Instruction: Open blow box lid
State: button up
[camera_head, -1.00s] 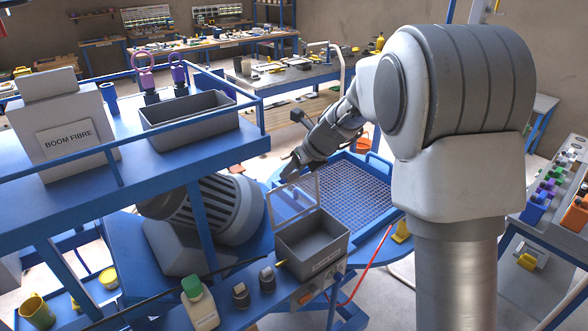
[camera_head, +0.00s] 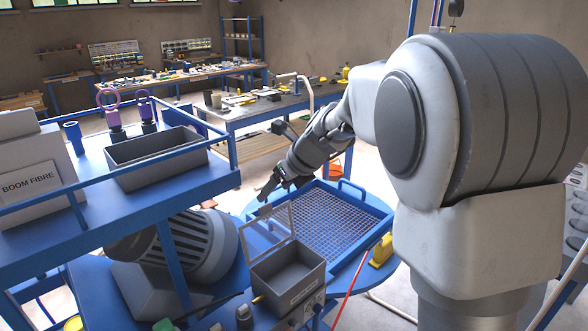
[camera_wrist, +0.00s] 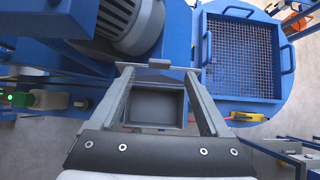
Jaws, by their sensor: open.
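The blow box (camera_head: 288,278) is a grey open-topped box with a label on its front. Its clear, light-framed lid (camera_head: 268,237) stands raised at the back edge, so the inside shows. My gripper (camera_head: 266,192) is just above and behind the lid's top edge; whether it touches the lid cannot be told. In the wrist view my gripper (camera_wrist: 158,76) has its two fingers spread apart with nothing gripped. The box (camera_wrist: 155,106) shows between the fingers, and a thin pale bar crosses near the fingertips.
A blue tray with a wire mesh (camera_head: 345,222) lies right of the box. A grey motor (camera_head: 185,245) is at the left. The blue shelf (camera_head: 120,180) above it carries a grey bin (camera_head: 155,160) and a BOOM FIBRE container (camera_head: 30,180). A yellow part (camera_head: 381,251) sits beside the tray.

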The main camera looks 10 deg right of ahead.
jog(key=v, duration=1)
jog(key=s+d+f+n+h+b, duration=0.1)
jog(key=s+f+n, duration=0.2)
jog(key=s+n, duration=0.6)
jog(key=s+d+f+n+h+b, duration=0.2)
jog(key=s+f+n, duration=0.2)
jog(key=s+n, duration=0.5)
jog(key=s+d+f+n+h+b, duration=0.1)
jog(key=s+d+f+n+b, duration=0.1)
jog(key=s+n, duration=0.7)
jog(key=shift+s+f+n+g, duration=0.2)
jog(key=shift+f+n+g, duration=0.1)
jog(key=shift+f+n, duration=0.5)
